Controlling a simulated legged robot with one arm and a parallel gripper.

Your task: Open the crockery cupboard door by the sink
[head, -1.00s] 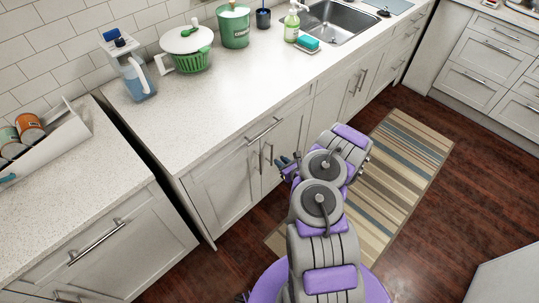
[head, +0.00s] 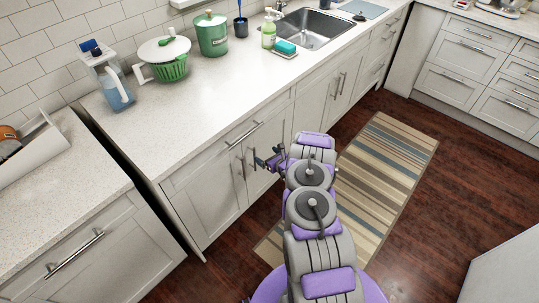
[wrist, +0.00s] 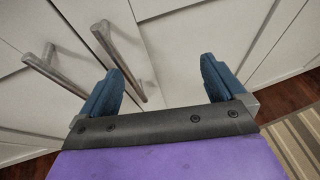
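A white cupboard with two doors stands below the counter, left of the sink (head: 318,28). Its left door (head: 205,195) and right door (head: 268,150) are shut. Two upright bar handles, the left handle (head: 241,168) and the right handle (head: 253,157), sit side by side at the middle seam. My gripper (head: 266,161) is in front of the right door. In the wrist view my gripper (wrist: 161,65) is open with blue fingers apart. The right handle (wrist: 122,60) lies just beyond the left finger, its lower end showing between the fingers; the left handle (wrist: 55,72) is outside them. No contact is clear.
A drawer with a horizontal handle (head: 243,136) is above the doors. A striped rug (head: 375,185) lies on the dark floor to the right. A green-based pot (head: 168,62), a green canister (head: 211,35) and a soap bottle (head: 268,32) stand on the counter.

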